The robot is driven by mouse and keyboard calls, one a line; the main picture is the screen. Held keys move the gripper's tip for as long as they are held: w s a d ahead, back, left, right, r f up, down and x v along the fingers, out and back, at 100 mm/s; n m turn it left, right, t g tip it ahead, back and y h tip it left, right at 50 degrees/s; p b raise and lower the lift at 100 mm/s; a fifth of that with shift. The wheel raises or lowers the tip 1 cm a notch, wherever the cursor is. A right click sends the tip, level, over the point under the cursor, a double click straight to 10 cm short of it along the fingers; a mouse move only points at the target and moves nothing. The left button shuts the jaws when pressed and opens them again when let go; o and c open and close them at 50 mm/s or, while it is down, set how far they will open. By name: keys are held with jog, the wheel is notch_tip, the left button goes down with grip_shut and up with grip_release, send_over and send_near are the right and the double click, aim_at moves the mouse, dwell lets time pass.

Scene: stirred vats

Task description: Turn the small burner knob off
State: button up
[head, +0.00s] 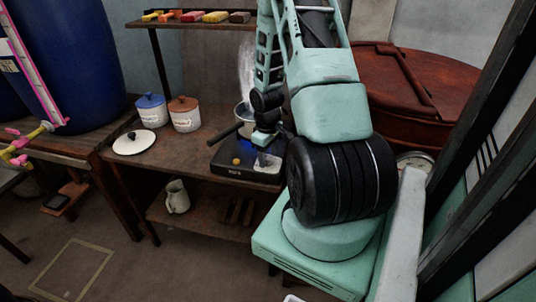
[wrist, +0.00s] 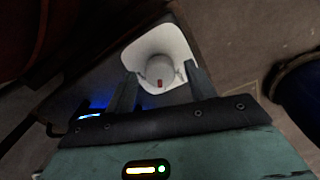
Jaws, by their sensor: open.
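The black burner unit (head: 222,163) sits on the brown bench, with a blue glow at its back. In the wrist view, a grey-white rounded knob (wrist: 159,68) with a red mark stands in the white panel (wrist: 182,44). My gripper (wrist: 163,82) is open, its two fingers to either side of this knob in the picture. I cannot tell if they touch it. In the head view my gripper (head: 264,140) is over the burner's right part.
Blue (head: 150,110) and brown-lidded (head: 185,116) jars and a white lid (head: 134,143) are to the left. A shelf (head: 190,22) hangs above. A large red vat (head: 415,85) is right.

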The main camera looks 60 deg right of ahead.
jog(key=c, duration=1)
jog(key=m+p, duration=0.1)
jog(key=m, duration=1)
jog(key=shift+w+m+p, duration=0.1)
jog(key=shift+m+p, duration=0.25)
jog(key=shift+m, duration=0.05)
jog(key=o, duration=1)
